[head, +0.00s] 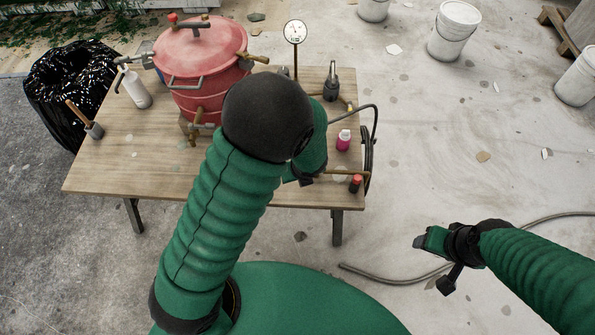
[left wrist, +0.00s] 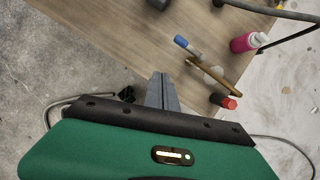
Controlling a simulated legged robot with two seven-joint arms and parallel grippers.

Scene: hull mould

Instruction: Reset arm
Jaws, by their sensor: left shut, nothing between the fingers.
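My left arm reaches over the wooden table (head: 130,165) in the head view, its dark elbow covering part of it. The left gripper (head: 304,180) is at the table's front right part, largely hidden by its own arm. In the left wrist view its grey fingers (left wrist: 162,90) are together and empty, above the table's edge. My right gripper (head: 432,250) hangs over the concrete floor, right of the table and apart from it. Its fingers are too small and turned to read.
A red pressure pot (head: 200,60), spray bottle (head: 134,88), gauge (head: 295,33), pink bottle (head: 344,140) and red-capped bottle (head: 355,183) stand on the table. A wooden-handled tool (left wrist: 212,72) lies near the left fingers. A hose (head: 385,280) crosses the floor. White buckets (head: 453,30) stand behind.

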